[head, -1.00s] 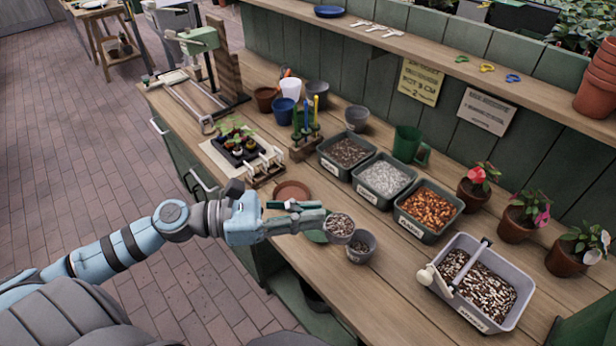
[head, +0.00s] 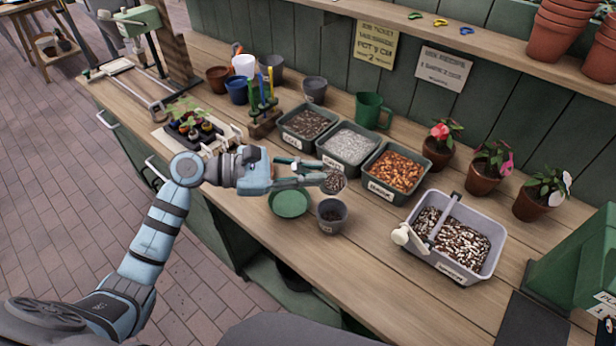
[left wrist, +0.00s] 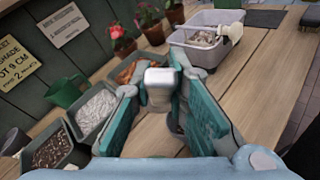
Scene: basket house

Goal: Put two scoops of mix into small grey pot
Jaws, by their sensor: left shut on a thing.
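My left gripper (head: 310,174) is shut on a scoop (head: 334,183), whose bowl shows speckled brown-and-white mix. The scoop is held above the bench, just behind and above the small grey pot (head: 332,226). The pot stands upright, apart from the scoop in the picture; something dark shows inside, but I cannot tell what. In the left wrist view, a pale grey part of the scoop (left wrist: 159,88) sits between the fingers (left wrist: 160,110) and hides much beyond it. The grey tub of mix (head: 486,272) stands to the right, with a bar across it. My right gripper is not in view.
A green saucer (head: 290,203) lies left of the pot. Bins of dark soil (head: 307,123), white grains (head: 349,143) and orange chips (head: 395,171) stand behind. Flower pots (head: 484,178) line the back right. The bench front right of the pot is clear.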

